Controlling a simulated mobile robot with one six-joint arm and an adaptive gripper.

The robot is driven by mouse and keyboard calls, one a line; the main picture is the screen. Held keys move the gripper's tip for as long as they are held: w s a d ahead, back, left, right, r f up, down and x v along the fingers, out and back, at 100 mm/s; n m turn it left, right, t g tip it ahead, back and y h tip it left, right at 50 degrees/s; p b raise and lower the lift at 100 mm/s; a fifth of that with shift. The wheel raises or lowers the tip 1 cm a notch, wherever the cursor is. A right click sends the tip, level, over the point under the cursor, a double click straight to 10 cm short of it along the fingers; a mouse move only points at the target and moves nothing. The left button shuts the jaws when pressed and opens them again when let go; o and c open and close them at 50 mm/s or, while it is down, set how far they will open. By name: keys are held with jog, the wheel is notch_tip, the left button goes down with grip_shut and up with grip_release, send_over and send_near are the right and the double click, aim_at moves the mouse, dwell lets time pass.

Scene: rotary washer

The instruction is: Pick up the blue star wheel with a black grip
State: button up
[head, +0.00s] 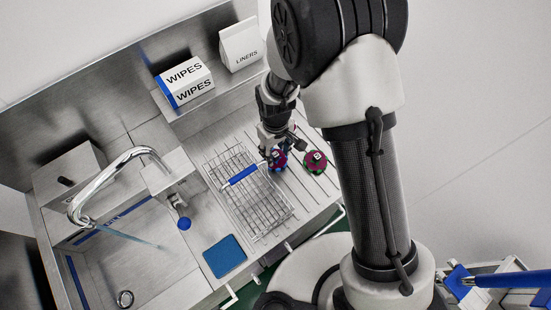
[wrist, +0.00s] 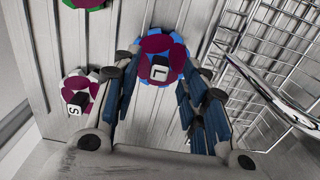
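The blue star wheel (wrist: 177,73) has maroon parts and a black grip (wrist: 161,73) with a white face marked "L". It lies on the ribbed drainboard, beyond and between my fingertips in the wrist view. In the head view the blue star wheel (head: 280,161) shows just below my gripper (head: 275,146), partly covered by it. My gripper (wrist: 160,62) is open, with one finger on each side of the wheel. I cannot tell whether the fingertips touch its rim.
A green-and-maroon wheel (head: 315,160) lies to the right; a white-and-maroon one marked "S" (wrist: 78,92) shows in the wrist view. A wire basket (head: 248,205) with a blue handle stands close on the left. A wipes box (head: 186,84) and liners box (head: 241,46) stand behind.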

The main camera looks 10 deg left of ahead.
aim_at(280, 159)
notch_tip(280, 159, down, 2)
jog(key=shift+f, duration=0.2)
jog(key=shift+c, duration=0.6)
grip_shut()
